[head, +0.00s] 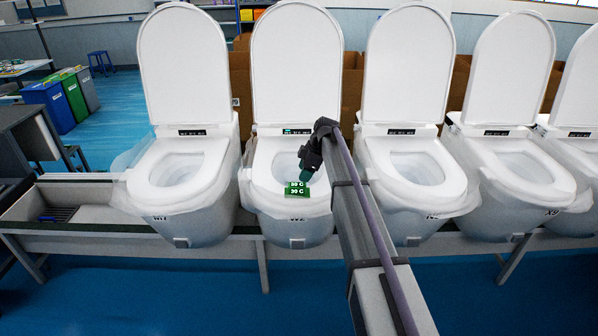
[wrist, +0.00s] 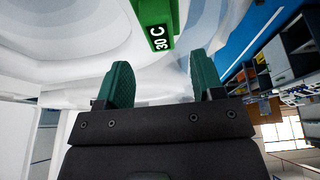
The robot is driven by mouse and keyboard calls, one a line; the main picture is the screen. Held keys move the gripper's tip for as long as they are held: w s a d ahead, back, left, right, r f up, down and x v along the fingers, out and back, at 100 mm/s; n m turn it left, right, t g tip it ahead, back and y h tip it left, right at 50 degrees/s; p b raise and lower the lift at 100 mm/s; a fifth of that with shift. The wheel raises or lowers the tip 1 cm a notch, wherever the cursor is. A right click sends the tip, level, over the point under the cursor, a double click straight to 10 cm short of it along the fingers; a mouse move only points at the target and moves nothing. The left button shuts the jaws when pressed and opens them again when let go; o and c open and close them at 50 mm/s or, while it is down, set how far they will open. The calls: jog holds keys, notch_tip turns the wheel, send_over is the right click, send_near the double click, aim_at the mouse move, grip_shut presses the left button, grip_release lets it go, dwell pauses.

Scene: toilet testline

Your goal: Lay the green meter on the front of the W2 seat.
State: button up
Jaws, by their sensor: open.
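The green meter (head: 297,190), with "30 C" in white on it, rests on the front rim of the second toilet's seat (head: 262,190). That toilet's front label is small and seems to read W2. My gripper (head: 306,174) is over the bowl, just behind and above the meter in the head view. In the wrist view the green fingers (wrist: 164,70) are spread with nothing between them. The meter (wrist: 158,25) shows beyond the fingertips, apart from them, its top cut off by the frame edge.
The W2 lid (head: 297,62) stands raised behind the seat. Similar toilets with raised lids stand on both sides, the left one (head: 180,180) and the right one (head: 415,175) close by. All rest on a grey bench (head: 100,232). My arm crosses the space right of W2.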

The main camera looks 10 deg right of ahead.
jog(key=p+v, duration=0.3)
jog(key=v, duration=0.2)
jog(key=s+a+m+h, duration=0.2)
jog(key=s+m, duration=0.6)
jog(key=s, duration=1.1)
jog(key=s+a+f+m+h, duration=0.1)
jog(key=s+m, duration=0.6)
jog(key=s, duration=1.3)
jog(key=shift+a+f+m+g+h+b, duration=0.3)
jog(key=shift+a+m+g+h, duration=0.1)
jog(key=shift+a+h, duration=0.4)
notch_tip(320, 180, down, 7)
jog(key=b, duration=0.7)
jog(key=shift+f+b, duration=0.25)
jog(key=shift+b, duration=0.05)
